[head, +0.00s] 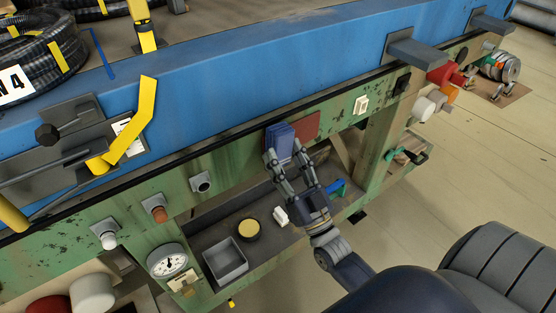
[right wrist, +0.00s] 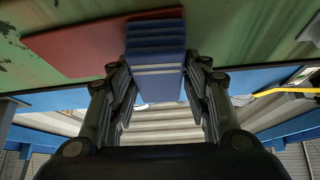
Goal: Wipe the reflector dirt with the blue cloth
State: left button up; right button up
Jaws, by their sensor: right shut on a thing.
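The blue cloth (head: 279,138) is a folded, layered block between the fingertips of my right gripper (head: 284,153). That gripper is shut on it, with the fingers along its two sides; the cloth also shows in the right wrist view (right wrist: 156,45). The reflector (head: 306,128) is a flat red rectangle on the green side panel. The cloth lies in front of its left part in the head view and looks to be against or very close to it. The reflector also shows in the right wrist view (right wrist: 75,48). I cannot make out any dirt on it. My left gripper is not in view.
The green panel (head: 234,169) runs under a blue beam (head: 240,80). Knobs and a gauge (head: 167,261) stick out to the left, and a small light switch (head: 361,105) is right of the reflector. Below is a shelf with a grey tray (head: 225,262) and a yellow-topped tin (head: 249,229).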

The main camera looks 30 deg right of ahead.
jog(key=d, duration=0.4)
jog(key=shift+w, duration=0.1)
jog(key=shift+a, duration=0.1)
dwell(0.5)
jog(key=shift+a, duration=0.85)
jog(key=a, duration=0.2)
jog(key=a+p, duration=0.1)
jog(key=a, duration=0.1)
jog(key=shift+s+a, duration=0.2)
jog(key=shift+a, duration=0.05)
jog(key=s+p, duration=0.1)
jog(key=s, duration=0.6)
jog(key=shift+d+p, duration=0.3)
jog(key=shift+p, duration=0.05)
